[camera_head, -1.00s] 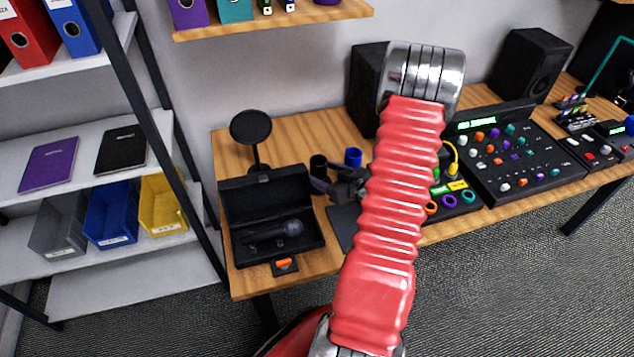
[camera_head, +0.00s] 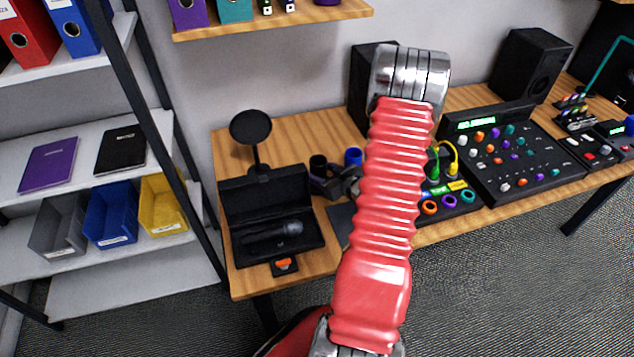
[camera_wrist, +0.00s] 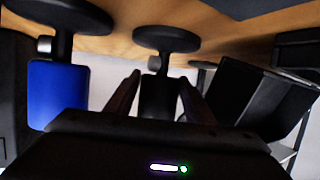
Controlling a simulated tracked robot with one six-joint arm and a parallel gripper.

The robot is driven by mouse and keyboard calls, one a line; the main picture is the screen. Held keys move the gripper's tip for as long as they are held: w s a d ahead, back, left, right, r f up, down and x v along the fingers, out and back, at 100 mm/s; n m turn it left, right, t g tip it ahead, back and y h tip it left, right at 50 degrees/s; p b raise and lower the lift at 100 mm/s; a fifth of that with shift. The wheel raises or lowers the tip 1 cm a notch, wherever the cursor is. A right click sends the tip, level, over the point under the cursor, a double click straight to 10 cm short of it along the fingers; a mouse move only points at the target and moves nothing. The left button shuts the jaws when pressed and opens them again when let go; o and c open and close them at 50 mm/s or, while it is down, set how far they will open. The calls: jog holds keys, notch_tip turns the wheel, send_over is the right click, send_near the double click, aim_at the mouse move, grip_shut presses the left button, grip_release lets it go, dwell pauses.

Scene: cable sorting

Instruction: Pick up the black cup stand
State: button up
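The black cup stand (camera_head: 318,163) is on the wooden desk, left of the blue cup stand (camera_head: 353,157). The wrist view shows the desk at the top, with the round base of the black cup stand (camera_wrist: 166,39) resting on it. My gripper (camera_wrist: 158,92) is open, one finger on each side of the black cup; contact cannot be told. The blue cup stand (camera_wrist: 58,92) is beside it at the left of the wrist view. In the head view my gripper (camera_head: 335,180) is partly hidden by my red arm and is near the black cup.
An open black case (camera_head: 270,248) with a microphone stands close to the left of the gripper. A round black disc on a stand (camera_head: 251,128) is behind it. A speaker (camera_head: 366,85) and a mixer panel (camera_head: 515,150) are to the right.

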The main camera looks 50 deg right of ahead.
grip_shut()
dwell(0.4)
